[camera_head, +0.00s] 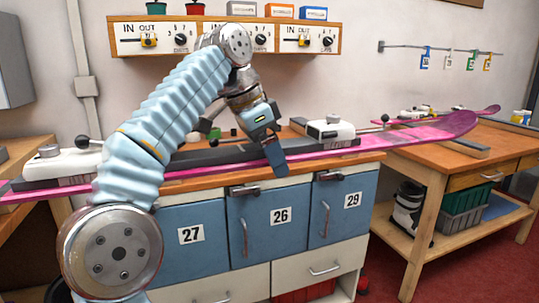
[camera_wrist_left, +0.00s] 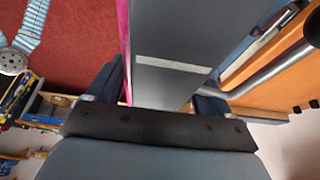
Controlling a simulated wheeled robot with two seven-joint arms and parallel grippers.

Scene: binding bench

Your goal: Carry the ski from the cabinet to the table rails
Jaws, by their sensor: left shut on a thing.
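The pink ski (camera_head: 418,134) spans the view lengthwise above the blue cabinet's wooden top (camera_head: 200,182). It carries a white-and-black binding piece (camera_head: 330,131) and another white piece (camera_head: 62,164) further left. My left gripper (camera_head: 277,160) reaches down over the ski's middle and is shut on it. In the left wrist view the ski (camera_wrist_left: 170,68) shows as a dark grey plate with a pink edge between the fingers. I cannot tell whether the ski touches the cabinet. The wooden table (camera_head: 510,140) stands at the right, with a grey rail-like block (camera_head: 458,147) on it. My right gripper is not in view.
A wall shelf (camera_head: 225,36) with labelled dials hangs above the cabinet. A boot (camera_head: 408,212) and a green crate (camera_head: 465,208) sit on the table's lower shelf. A wooden bench (camera_head: 25,150) is at left.

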